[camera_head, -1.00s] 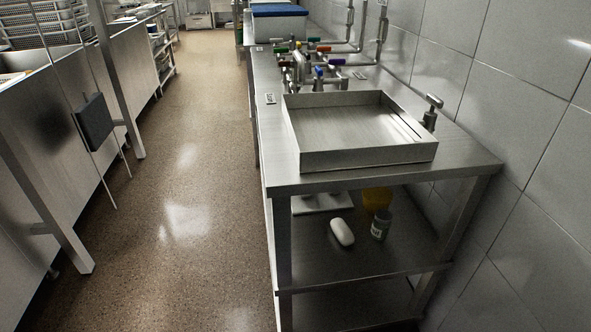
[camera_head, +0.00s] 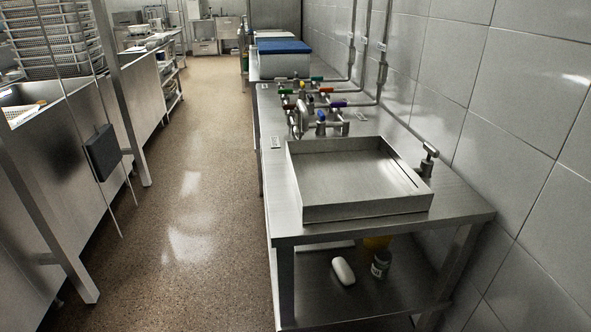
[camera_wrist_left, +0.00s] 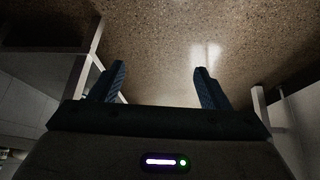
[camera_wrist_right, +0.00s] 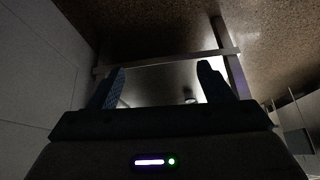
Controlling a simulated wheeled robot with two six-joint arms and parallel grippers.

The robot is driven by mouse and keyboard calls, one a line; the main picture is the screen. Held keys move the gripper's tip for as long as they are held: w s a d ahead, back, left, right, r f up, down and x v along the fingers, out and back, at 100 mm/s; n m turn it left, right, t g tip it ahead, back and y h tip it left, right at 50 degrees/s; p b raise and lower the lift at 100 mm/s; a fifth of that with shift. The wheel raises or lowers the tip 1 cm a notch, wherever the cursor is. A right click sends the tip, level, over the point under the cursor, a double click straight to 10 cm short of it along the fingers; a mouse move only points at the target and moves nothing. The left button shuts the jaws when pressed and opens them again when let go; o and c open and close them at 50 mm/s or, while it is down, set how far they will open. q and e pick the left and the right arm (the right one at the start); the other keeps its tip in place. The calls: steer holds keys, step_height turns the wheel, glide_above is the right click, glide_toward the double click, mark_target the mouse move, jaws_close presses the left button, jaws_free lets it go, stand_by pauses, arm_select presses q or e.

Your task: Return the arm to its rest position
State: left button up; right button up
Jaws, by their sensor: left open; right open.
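Neither arm shows in the head view. In the left wrist view my left gripper (camera_wrist_left: 158,84) has its two blue-black fingers wide apart with only speckled brown floor seen between them. In the right wrist view my right gripper (camera_wrist_right: 161,84) also has its fingers wide apart. A metal table or shelf and a small object show beyond its fingers, with no contact visible. Nothing is held in either gripper.
A steel table (camera_head: 277,215) with a square metal tray (camera_head: 366,213) stands at the right against the tiled wall (camera_head: 520,115). A white bottle (camera_head: 343,271) and a jar (camera_head: 381,265) sit on its lower shelf. Steel counters (camera_head: 70,150) line the left. The aisle floor (camera_head: 195,170) is clear.

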arm_select(q)
steer(key=s+a+f+g+y+p, duration=0.1)
steer(key=s+a+f+g+p, duration=0.3)
steer(key=s+f+p, duration=0.5)
steer(key=s+f, duration=0.3)
steer(key=s, duration=0.1)
steer(key=shift+s+a+f, duration=0.15)
steer(key=shift+a+f, duration=0.1)
steer(key=shift+a, duration=0.1)
arm_select(e)
steer(key=s+d+f+g+h, duration=0.1)
steer(key=s+d+f+g, duration=0.3)
steer(key=s+f, duration=0.8)
steer(key=shift+s+d+f, duration=0.3)
steer(key=shift+s+d, duration=0.05)
steer(key=shift+s, duration=0.3)
